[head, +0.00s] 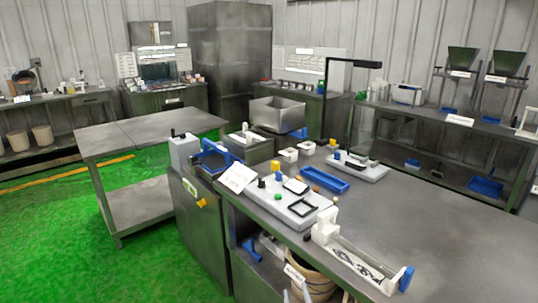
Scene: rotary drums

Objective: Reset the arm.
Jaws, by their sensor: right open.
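My right gripper (534,188) seems to show only as a small dark and pale piece at the right edge, cut off by the frame, above the floor side of the bench and apart from everything on it. No object shows in it. My left gripper is not in view. The steel workbench (450,225) before me carries a white panel (290,205) with coloured knobs and black frames. A long white fixture (360,262) with a blue end knob lies at its front edge.
A blue tray (324,180), a white device (357,166) and small white boxes stand farther back on the bench. A black post with an overhead lamp (355,64) rises behind. Hoppers (462,58) stand on the back right bench. The bench's right part is clear; green floor (60,230) is open at left.

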